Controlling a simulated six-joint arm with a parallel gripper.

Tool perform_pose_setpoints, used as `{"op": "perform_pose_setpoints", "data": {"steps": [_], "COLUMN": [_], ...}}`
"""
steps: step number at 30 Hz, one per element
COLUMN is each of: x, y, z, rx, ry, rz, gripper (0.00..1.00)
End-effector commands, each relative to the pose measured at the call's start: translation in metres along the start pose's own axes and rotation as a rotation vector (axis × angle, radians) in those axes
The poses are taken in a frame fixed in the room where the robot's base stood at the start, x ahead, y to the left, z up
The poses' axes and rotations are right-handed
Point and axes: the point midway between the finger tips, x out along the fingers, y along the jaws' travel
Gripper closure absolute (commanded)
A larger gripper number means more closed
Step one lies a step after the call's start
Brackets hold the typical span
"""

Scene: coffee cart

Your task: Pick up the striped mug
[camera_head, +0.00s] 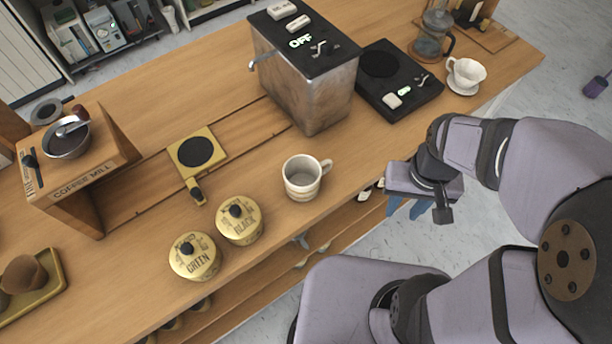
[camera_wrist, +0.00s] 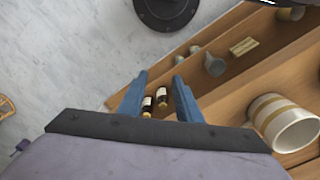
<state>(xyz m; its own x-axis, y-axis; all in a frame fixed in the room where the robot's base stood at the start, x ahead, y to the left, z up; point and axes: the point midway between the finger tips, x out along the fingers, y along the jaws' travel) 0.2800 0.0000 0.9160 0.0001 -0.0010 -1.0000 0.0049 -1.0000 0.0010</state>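In the wrist view the mug (camera_wrist: 283,122) is at the lower right, outside the fingers. My gripper (camera_head: 408,208) is beyond the counter's front edge, to the right of the mug and apart from it. In the wrist view my gripper (camera_wrist: 160,93) shows two blue fingers spread apart with nothing held between them.
Tins marked GREEN (camera_head: 195,257) and BLACK (camera_head: 240,221) stand left of the mug. A metal boiler (camera_head: 312,85) stands behind it. A black scale-like plate (camera_head: 418,92) and a white cup on a saucer (camera_head: 466,75) are farther right. Small bottles (camera_wrist: 147,104) sit on a lower shelf.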

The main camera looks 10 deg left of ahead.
Motion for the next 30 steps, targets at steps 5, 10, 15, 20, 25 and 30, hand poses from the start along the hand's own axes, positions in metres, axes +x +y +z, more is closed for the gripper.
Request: {"op": "perform_pose_setpoints", "data": {"steps": [5, 10, 15, 20, 25, 30], "x": [0.000, 0.000, 0.000, 0.000, -0.001, -0.003], "y": [0.000, 0.000, 0.000, 0.000, -0.004, -0.022], "z": [0.000, 0.000, 0.000, 0.000, 0.001, 0.007], "rx": [0.000, 0.000, 0.000, 0.000, -0.025, -0.138], "ry": [0.000, 0.000, 0.000, 0.000, -0.020, -0.102], "rz": [0.000, 0.000, 0.000, 0.000, 0.006, 0.045], "gripper": [0.69, 0.52, 0.30, 0.30, 0.30, 0.30]}}
